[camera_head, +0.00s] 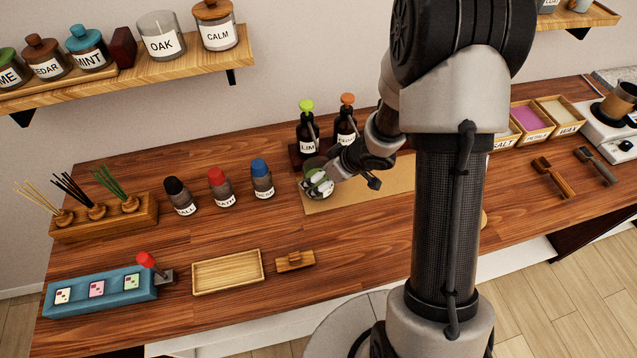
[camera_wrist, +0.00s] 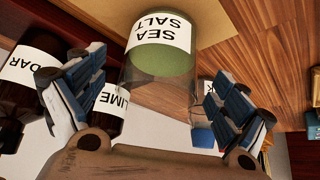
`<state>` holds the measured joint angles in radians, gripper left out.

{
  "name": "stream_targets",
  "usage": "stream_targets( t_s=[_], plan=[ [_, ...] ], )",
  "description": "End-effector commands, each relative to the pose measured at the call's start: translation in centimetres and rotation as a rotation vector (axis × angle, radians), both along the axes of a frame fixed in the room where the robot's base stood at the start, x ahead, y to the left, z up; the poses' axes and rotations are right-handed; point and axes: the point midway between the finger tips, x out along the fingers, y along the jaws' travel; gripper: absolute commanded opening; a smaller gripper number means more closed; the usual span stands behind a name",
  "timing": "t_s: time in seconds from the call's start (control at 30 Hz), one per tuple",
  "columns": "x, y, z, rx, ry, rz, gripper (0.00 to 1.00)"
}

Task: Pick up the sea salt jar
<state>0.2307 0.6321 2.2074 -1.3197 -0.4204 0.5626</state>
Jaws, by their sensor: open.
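The sea salt jar (camera_wrist: 161,62) is clear glass with green contents and a white label, which reads upside down in the wrist view. It also shows in the head view (camera_head: 314,163), standing at the left end of the tan mat (camera_head: 388,187), partly hidden by my gripper (camera_head: 322,184). In the wrist view my gripper (camera_wrist: 158,82) is open, with one finger to each side of the jar. Gaps show between the fingers and the glass. I cannot tell how deep the jar sits between the fingers.
Dark bottles with lime (camera_head: 307,140) and orange (camera_head: 347,115) tops stand just behind the jar. Three dropper bottles, the nearest blue-topped (camera_head: 262,178), stand to the left. A wooden tray (camera_head: 228,272) and small block (camera_head: 295,261) lie in front. Bare tabletop lies between.

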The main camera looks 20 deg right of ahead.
Motion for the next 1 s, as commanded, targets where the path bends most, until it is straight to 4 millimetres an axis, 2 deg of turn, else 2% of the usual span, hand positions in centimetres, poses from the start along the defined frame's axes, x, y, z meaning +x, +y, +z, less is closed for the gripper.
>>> stream_targets(
  t_s=[0.03, 0.17, 0.43, 1.0],
  plan=[
    [0.4, 0.4, -1.2, 0.0, 0.0, 0.001, 0.93],
    [1.2, 0.9, -2.8, 0.001, 0.0, 0.001, 0.93],
    [1.5, 1.0, -2.8, 0.0, 0.0, -0.001, 0.93],
    [1.5, 1.0, -2.8, 0.0, 0.0, -0.001, 0.55]
  ],
)
